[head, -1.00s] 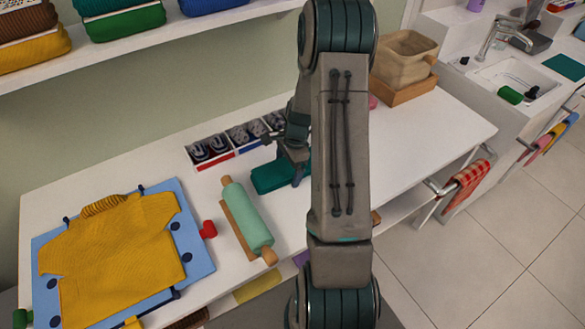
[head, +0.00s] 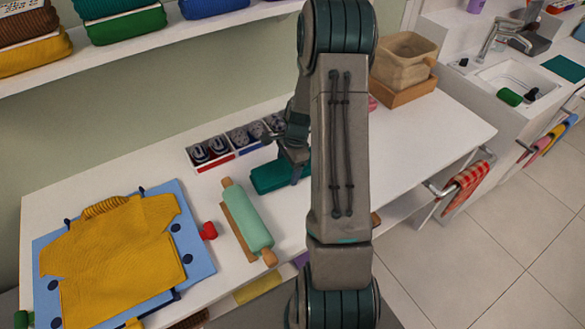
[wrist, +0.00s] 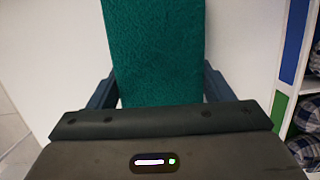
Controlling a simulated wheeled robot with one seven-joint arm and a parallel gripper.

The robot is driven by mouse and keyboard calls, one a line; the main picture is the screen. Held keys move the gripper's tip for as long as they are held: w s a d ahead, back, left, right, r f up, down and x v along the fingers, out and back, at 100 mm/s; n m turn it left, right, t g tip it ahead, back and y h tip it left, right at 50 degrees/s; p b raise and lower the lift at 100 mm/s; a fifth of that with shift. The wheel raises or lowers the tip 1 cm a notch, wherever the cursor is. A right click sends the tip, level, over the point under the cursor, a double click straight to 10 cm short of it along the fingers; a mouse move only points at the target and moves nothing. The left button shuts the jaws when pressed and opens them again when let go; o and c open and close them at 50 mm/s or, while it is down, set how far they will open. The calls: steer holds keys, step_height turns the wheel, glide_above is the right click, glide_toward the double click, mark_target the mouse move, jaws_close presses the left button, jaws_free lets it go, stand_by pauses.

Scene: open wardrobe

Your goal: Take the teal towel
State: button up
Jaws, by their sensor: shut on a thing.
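The teal towel (head: 268,178) is a folded, flat block on the white counter, partly hidden behind my arm in the head view. In the wrist view the teal towel (wrist: 155,50) runs between the two fingers. My gripper (head: 298,172) is over the towel's right part, pointing down, and is shut on it. The gripper also shows in the wrist view (wrist: 160,90), with one dark finger on each side of the towel. I cannot tell whether the towel is lifted off the counter.
A divided box of rolled items (head: 233,142) stands just behind the towel. A mint rolling pin (head: 248,215) on a wooden board lies to the left. A yellow shirt (head: 115,255) lies on a blue board (head: 195,240) farther left. A beige basket (head: 403,62) stands at the back right.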

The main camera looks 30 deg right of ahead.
steer(key=shift+r+p, duration=1.75)
steer(key=shift+r, duration=1.35)
